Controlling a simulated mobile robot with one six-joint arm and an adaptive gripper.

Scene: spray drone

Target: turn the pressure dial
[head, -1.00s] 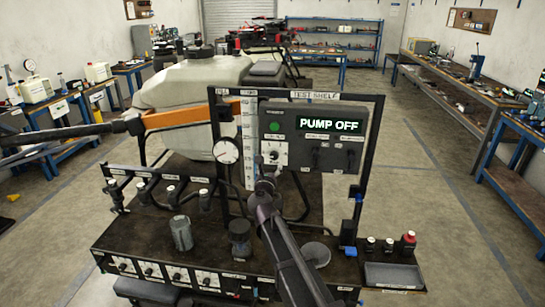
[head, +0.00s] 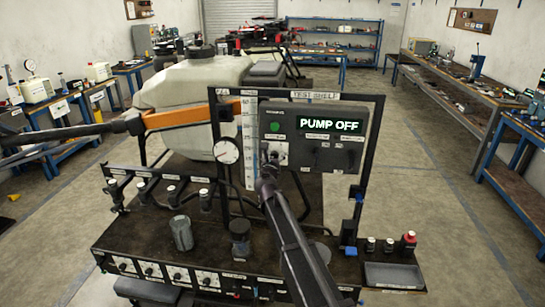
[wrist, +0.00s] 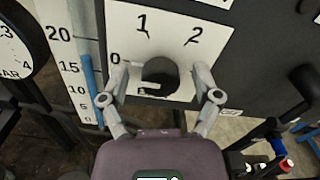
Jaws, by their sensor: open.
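The pressure dial is a dark round knob (wrist: 160,76) on a white plate (wrist: 185,22) marked 0, 1 and 2 in the wrist view. My gripper (wrist: 160,74) is open, with one fingertip on each side of the knob. I cannot tell whether the fingers touch it. A small pale mark shows low on the knob's face. In the head view my gripper (head: 270,164) is at the lower part of the white plate (head: 281,149) on the grey control panel (head: 350,152) and hides most of the dial. The panel's display (head: 330,125) reads PUMP OFF.
A green button (head: 276,125) is above the dial. A round gauge (head: 227,151) and a scale strip (head: 250,150) stand left of the panel. Black frame posts flank it. Cans (head: 181,233) and a grey tray (head: 392,274) are on the bench below.

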